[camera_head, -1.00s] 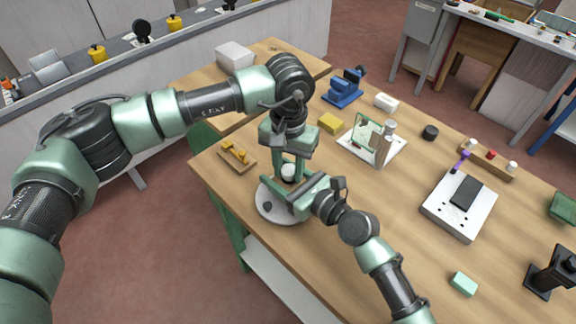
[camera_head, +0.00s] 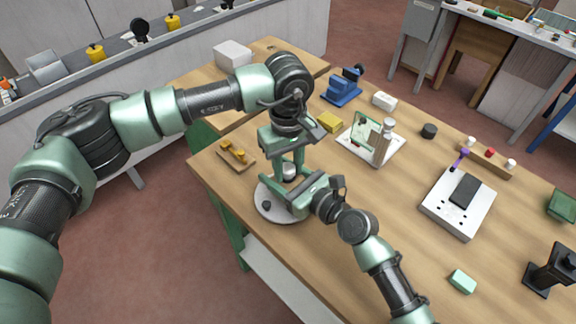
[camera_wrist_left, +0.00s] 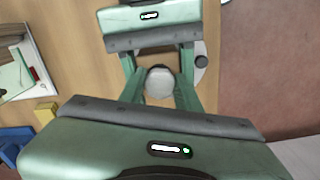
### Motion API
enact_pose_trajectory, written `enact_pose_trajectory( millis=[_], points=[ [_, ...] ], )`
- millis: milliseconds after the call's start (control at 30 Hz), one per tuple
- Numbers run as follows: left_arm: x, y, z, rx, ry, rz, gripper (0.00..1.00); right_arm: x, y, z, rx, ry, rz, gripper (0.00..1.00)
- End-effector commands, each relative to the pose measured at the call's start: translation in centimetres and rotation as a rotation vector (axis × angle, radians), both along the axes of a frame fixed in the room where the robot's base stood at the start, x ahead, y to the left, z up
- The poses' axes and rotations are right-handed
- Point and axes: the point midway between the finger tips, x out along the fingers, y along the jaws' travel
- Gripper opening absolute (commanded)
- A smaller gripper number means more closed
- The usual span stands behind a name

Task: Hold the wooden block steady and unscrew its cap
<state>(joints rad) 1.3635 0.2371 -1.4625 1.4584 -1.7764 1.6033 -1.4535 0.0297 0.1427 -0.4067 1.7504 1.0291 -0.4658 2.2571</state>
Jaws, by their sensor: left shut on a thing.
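My left gripper (camera_head: 289,173) comes down from above, shut on the pale round cap (camera_head: 289,169). In the left wrist view the cap (camera_wrist_left: 160,82) shows between its two green fingers. My right gripper (camera_head: 297,194) reaches in low from the right, at the level just under the cap, above a round white base (camera_head: 275,212). The wooden block cannot be made out; the grippers cover that spot, so I cannot tell whether the right fingers are closed on it.
A small wooden tray with yellow pieces (camera_head: 236,154) lies left of the base. The table's front edge is close to the base.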

Motion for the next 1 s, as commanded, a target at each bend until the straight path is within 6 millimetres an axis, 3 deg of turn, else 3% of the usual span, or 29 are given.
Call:
enact_pose_trajectory(
  millis=[133, 167, 200, 233, 1000],
  points=[
    [0.00, 0.30, -0.09, 0.008, 0.003, 0.001, 0.00, 0.18, -0.33, -0.07, -0.001, 0.000, -0.007, 0.00],
    [-0.01, 0.31, -0.09, 0.008, 0.003, 0.001, 0.41, 0.18, -0.33, -0.07, -0.001, 0.000, -0.007, 0.00],
    [-0.01, 0.31, -0.09, 0.008, 0.003, 0.001, 0.52, 0.17, -0.33, -0.07, -0.001, 0.000, -0.007, 0.00],
    [-0.01, 0.29, -0.09, 0.008, 0.003, 0.001, 0.55, 0.17, -0.31, -0.08, -0.001, 0.000, -0.007, 0.00],
    [-0.07, -0.11, 0.14, -0.002, 0.001, -0.006, 0.55, -0.13, 0.19, -0.06, 0.001, 0.002, 0.005, 0.00]
  ],
)
